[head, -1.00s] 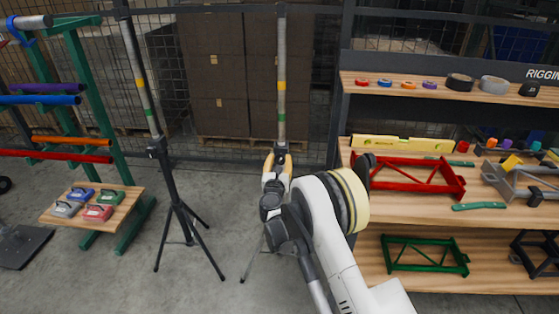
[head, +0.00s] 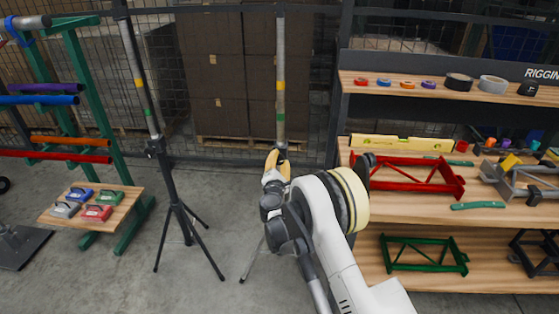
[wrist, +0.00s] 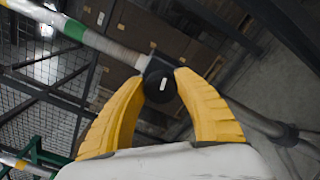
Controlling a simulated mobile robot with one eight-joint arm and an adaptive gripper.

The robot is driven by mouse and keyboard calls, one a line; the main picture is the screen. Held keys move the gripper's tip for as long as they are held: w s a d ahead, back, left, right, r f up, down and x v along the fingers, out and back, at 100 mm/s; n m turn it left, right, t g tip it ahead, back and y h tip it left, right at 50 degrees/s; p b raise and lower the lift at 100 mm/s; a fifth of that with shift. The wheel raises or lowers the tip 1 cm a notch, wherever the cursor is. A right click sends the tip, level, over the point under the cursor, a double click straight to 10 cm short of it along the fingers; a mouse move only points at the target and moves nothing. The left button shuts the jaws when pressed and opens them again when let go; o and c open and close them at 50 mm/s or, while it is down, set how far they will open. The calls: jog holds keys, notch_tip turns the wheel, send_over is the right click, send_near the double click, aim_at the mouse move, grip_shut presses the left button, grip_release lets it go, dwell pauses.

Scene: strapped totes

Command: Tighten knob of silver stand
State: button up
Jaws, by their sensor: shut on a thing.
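The silver stand (head: 250,262) stands upright in the middle of the head view, mostly behind my arm, with a grey leg showing. Its pole (head: 281,110) has yellow and green bands. My gripper (head: 279,158) is at the collar just below the pole. In the wrist view my yellow fingers (wrist: 162,80) are shut on the sides of a round black knob (wrist: 158,92). The knob has a short white mark on its face. The stand's tube (wrist: 262,122) runs diagonally behind it.
A black tripod stand (head: 178,200) with a banded pole stands to the left. A wooden shelf unit (head: 440,226) with red and green frames stands close on the right. A green rack (head: 85,90) is at far left. Mesh fencing and boxes (head: 232,75) are behind.

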jog(key=m, duration=0.5)
jog(key=shift+f+m, duration=0.1)
jog(key=shift+m, duration=0.2)
jog(key=m, duration=0.9)
jog(key=shift+f, duration=0.15)
jog(key=shift+a+m, duration=0.1)
jog(key=shift+m, duration=2.2)
jog(key=o, duration=1.2)
